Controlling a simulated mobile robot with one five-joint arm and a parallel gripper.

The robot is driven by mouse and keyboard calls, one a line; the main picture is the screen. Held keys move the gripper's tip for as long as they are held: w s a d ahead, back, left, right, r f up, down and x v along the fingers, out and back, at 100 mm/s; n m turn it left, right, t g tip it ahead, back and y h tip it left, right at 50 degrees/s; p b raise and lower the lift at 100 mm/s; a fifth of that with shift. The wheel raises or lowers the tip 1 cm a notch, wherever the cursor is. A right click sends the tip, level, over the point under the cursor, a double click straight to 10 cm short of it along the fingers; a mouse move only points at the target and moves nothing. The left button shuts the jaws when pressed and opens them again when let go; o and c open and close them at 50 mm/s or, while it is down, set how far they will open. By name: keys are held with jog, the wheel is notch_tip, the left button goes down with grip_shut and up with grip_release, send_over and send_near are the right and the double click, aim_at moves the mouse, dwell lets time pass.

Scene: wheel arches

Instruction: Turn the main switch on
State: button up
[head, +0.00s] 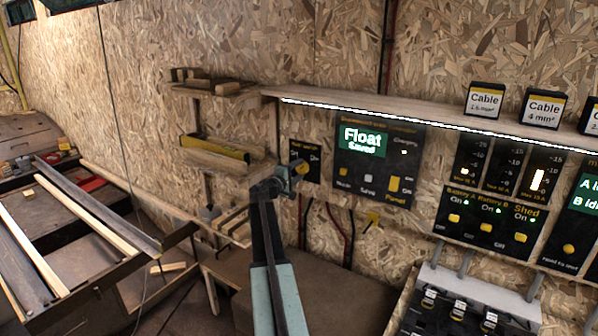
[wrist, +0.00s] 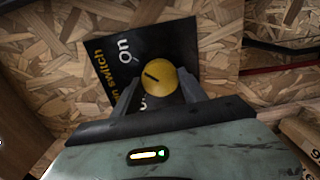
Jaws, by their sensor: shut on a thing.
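The main switch is a round yellow knob (wrist: 166,86) on a black panel (wrist: 162,45) fixed to the chipboard wall. "On" is printed up and left of the knob; a second label below it is partly hidden by a finger. The knob's dark mark points left and slightly up, between the two labels. My gripper (wrist: 160,82) is shut on the knob, one finger on each side. In the head view my gripper (head: 298,168) is at the switch panel (head: 305,152) and covers part of it.
Right of the switch is a black panel (head: 378,160) with a "Float" display. Further right is a panel (head: 488,220) with several yellow switches. A lit shelf (head: 420,115) runs above. A wooden shelf with a yellow level (head: 215,149) is to the left. Cables hang below the switch.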

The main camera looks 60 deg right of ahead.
jog(key=shift+s+f+m, duration=0.1)
jog(key=shift+m, duration=0.2)
jog(key=o, duration=1.4)
jog(key=shift+c, duration=0.2)
jog(key=a, duration=0.7)
jog(key=shift+a, duration=0.4)
